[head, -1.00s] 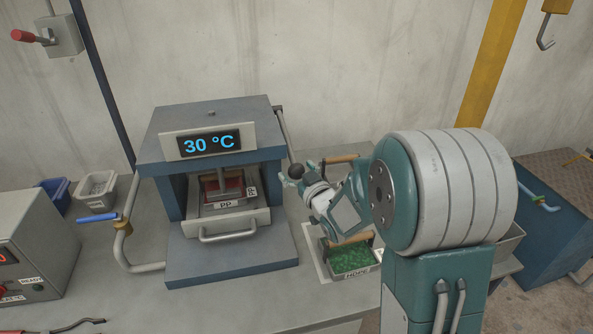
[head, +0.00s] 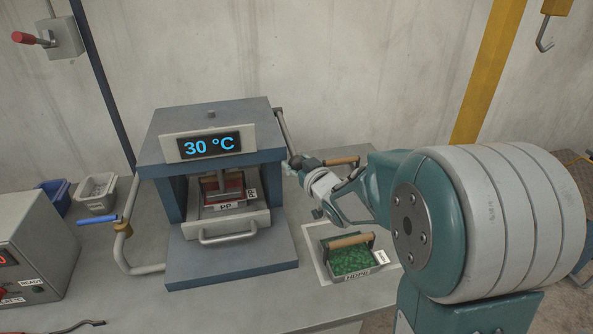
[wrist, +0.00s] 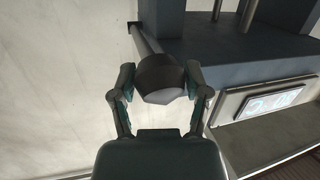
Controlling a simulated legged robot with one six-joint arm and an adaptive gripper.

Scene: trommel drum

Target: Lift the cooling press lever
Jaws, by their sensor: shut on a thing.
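The cooling press (head: 212,132) stands on the bench with a display reading 30 °C. Its lever (head: 283,131) is a grey rod on the press's right side, slanting down toward the front and ending in a dark knob. My gripper (head: 298,163) is shut on this knob, beside the press's right side. In the wrist view, the dark knob (wrist: 160,78) sits between both fingers of my gripper (wrist: 160,88), and the rod runs up from it toward the press body. A mould labelled PP (head: 223,195) sits inside the press opening.
A tray of green flakes labelled HDPE (head: 351,272) stands on the bench below my arm, with a wooden handle. Another wooden handle (head: 342,161) lies behind my wrist.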

